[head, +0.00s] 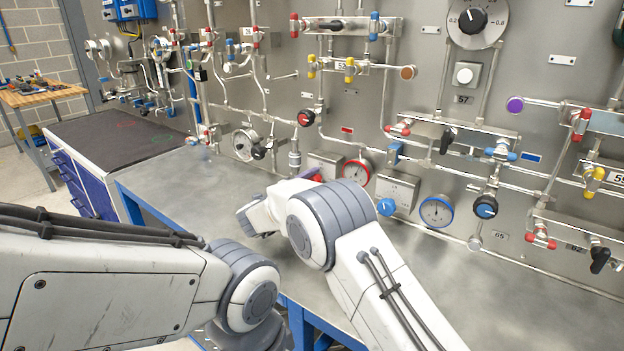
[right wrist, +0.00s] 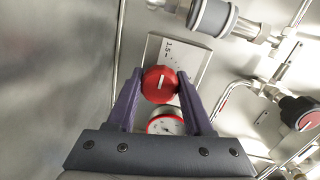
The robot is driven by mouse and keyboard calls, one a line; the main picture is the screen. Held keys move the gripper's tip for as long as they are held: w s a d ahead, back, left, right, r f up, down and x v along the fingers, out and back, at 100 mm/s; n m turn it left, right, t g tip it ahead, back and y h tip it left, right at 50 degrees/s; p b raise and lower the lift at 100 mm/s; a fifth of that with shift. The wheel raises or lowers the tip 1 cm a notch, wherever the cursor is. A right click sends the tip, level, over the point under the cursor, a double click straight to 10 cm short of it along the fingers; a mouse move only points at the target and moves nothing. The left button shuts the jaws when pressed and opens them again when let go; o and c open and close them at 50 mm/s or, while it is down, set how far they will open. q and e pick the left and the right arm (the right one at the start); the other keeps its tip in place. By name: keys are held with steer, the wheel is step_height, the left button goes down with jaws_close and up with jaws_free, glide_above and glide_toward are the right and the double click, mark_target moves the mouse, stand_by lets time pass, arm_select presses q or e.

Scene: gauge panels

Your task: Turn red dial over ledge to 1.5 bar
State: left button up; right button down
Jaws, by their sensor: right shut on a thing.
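The red dial (right wrist: 160,87) sits between the fingers of my right gripper (right wrist: 159,80) in the right wrist view. Both fingers are closed on its sides. In the head view the gauge (head: 357,172) stands right of my right gripper (head: 308,174), and the dial is mostly hidden behind the gripper. My left arm enters from the left; its gripper is not visible.
The grey ledge (head: 200,190) runs below the panel. A blue dial (head: 388,207) and a blue-rimmed gauge (head: 437,211) stand to the right. Pipes and valves crowd the panel, including a red-and-black knob (right wrist: 300,112). The ledge's left part is clear.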

steer(key=shift+f, duration=0.15)
stand_by(0.3)
steer(key=shift+c, duration=1.6)
jaws_free()
